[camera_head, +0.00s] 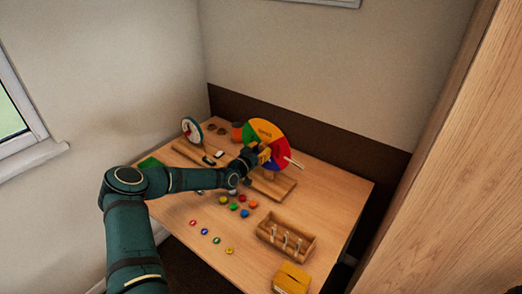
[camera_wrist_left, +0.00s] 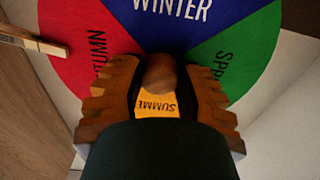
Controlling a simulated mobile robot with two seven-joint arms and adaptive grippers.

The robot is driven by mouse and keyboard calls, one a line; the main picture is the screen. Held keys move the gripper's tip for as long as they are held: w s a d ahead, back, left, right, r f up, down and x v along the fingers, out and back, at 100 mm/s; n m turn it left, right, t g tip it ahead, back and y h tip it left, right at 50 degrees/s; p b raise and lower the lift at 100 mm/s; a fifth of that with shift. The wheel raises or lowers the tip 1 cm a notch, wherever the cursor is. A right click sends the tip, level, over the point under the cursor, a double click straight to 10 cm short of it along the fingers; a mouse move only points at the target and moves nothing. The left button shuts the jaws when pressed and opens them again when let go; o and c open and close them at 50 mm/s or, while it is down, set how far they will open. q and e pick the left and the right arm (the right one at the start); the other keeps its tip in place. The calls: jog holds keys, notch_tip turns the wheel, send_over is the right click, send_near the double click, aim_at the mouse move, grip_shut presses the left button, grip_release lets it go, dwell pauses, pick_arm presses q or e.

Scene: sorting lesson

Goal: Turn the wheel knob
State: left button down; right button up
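The season wheel (camera_head: 268,130) stands upright on a wooden base at the back of the table, with coloured sectors. In the left wrist view the blue WINTER sector (camera_wrist_left: 205,25) is at the top, red AUTUMN is left, green is right and yellow SUMMER is below. The round brown wheel knob (camera_wrist_left: 160,75) is at the wheel's middle. My left gripper (camera_head: 262,153) is in front of the wheel. In the left wrist view its fingers (camera_wrist_left: 160,85) lie on both sides of the knob, their dark pads against it. My right gripper is in neither view.
A wooden pointer (camera_wrist_left: 35,40) lies across the red sector's edge. A clock (camera_head: 192,131) stands at the back left. Coloured discs lie in front of the wheel. A wooden tray with pegs (camera_head: 268,235) and a yellow box (camera_head: 291,279) are on the near right.

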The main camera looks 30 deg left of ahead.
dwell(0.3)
pick_arm(q)
jog(key=shift+f+n+b, duration=0.1)
jog(key=shift+n+b, duration=0.3)
jog(key=shift+b, duration=0.35)
jog(key=n+b, duration=0.4)
jog(key=b, duration=0.1)
jog(key=shift+n+b, duration=0.35)
jog(key=shift+n, duration=0.05)
jog(key=n+b, duration=0.2)
jog(key=n, duration=0.1)
jog(key=shift+d+n+b, duration=0.1)
jog(key=shift+n+b, duration=0.55)
jog(key=shift+n, duration=0.55)
jog(key=shift+r+n, duration=0.25)
jog(key=shift+n, duration=0.65)
jog(key=shift+r+n, duration=0.1)
jog(key=shift+n, duration=2.4)
